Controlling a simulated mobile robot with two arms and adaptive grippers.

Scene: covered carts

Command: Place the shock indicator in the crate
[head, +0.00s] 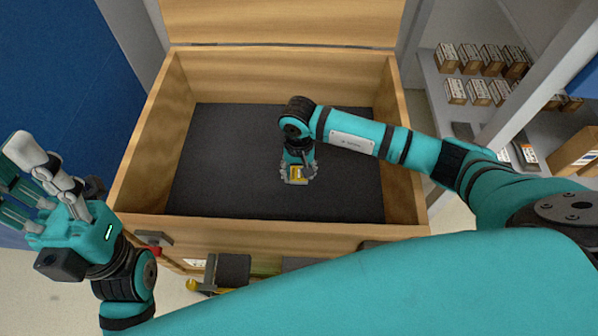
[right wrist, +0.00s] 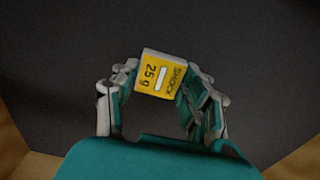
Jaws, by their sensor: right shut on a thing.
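The shock indicator (right wrist: 161,75) is a small yellow and white block marked "SHOCK 25 g". It also shows in the head view (head: 297,175). My right gripper (head: 298,178) is shut on it, with fingers on both sides in the right wrist view (right wrist: 160,88). The gripper holds it inside the walls of the open wooden crate (head: 270,228), over the dark floor. I cannot tell whether the block touches the floor. My left gripper (head: 35,190) is at the left, outside the crate, with its fingers apart and nothing between them.
The crate's lid (head: 285,22) stands raised at the back. The dark crate floor (head: 235,150) is otherwise bare. Shelves (head: 450,115) with several small boxes stand at the right. A blue panel (head: 60,70) stands at the left.

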